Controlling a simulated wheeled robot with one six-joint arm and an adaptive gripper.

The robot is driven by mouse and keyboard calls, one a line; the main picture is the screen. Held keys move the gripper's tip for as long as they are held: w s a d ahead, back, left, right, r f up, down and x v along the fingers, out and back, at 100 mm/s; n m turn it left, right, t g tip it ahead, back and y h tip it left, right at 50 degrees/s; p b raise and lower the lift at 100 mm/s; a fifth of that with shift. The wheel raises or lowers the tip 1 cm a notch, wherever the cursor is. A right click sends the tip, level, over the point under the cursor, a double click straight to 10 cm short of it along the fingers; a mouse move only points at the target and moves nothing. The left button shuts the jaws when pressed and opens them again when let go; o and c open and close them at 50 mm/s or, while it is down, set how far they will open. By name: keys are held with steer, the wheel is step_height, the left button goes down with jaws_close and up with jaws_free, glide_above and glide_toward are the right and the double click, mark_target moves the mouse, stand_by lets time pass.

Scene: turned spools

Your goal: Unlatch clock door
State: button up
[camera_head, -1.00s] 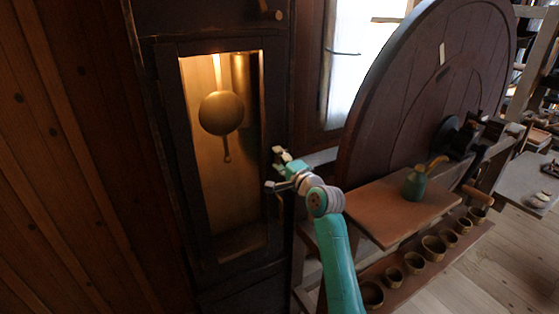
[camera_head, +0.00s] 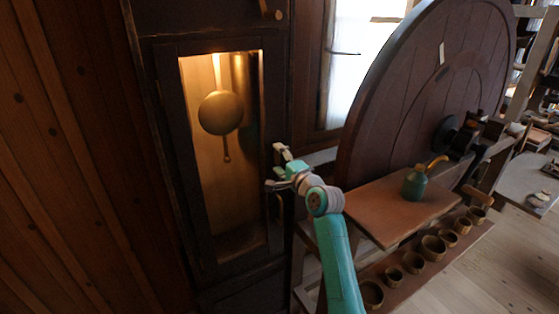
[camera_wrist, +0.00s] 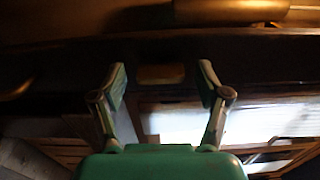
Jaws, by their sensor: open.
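The tall dark clock case has a glazed door (camera_head: 180,150) with a lit interior. A brass pendulum (camera_head: 221,113) hangs behind the glass. My gripper (camera_head: 278,168) is open and empty at the door's right side. In the wrist view, my gripper (camera_wrist: 163,72) has its two fingers spread, with a small wooden piece (camera_wrist: 161,74), apparently the latch, in line with the gap between them. I cannot tell whether the fingers touch it. In the head view the gripper hides this piece. A dark handle (camera_head: 279,206) sits just below the gripper on the door's right edge.
A large wooden wheel (camera_head: 420,90) stands to the right. Below it, a shelf (camera_head: 370,215) bears a green jug (camera_head: 414,184), and several small bowls stand on a lower board. A wooden knob (camera_head: 278,14) is on the upper case. A plank wall is on the left.

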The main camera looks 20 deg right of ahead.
steer(key=shift+s, duration=0.1)
steer(key=s+d, duration=0.1)
steer(key=s, duration=1)
steer(key=shift+s+d, duration=0.2)
steer(key=shift+s, duration=0.15)
steer(key=s+a+f+n+g+h, duration=0.1)
steer(key=s+a+f+n+h, duration=0.2)
steer(key=s+f, duration=0.85)
steer(key=s+a+f+n+g, duration=0.1)
steer(key=s+a+f+n, duration=0.3)
steer(key=s+f, duration=0.8)
steer(key=s+a+r+n, duration=0.1)
steer(key=s+n, duration=0.2)
steer(key=s, duration=0.7)
steer(key=s+a+r+n, duration=0.1)
steer(key=s+a+n, duration=0.1)
steer(key=s, duration=0.8)
steer(key=s+a+r+n+g, duration=0.1)
steer(key=s+n, duration=0.3)
steer(key=s, duration=0.6)
steer(key=shift+s+a+r+n+y, duration=0.25)
steer(key=shift+a+r+n+y, duration=0.15)
steer(key=shift+a+r, duration=0.2)
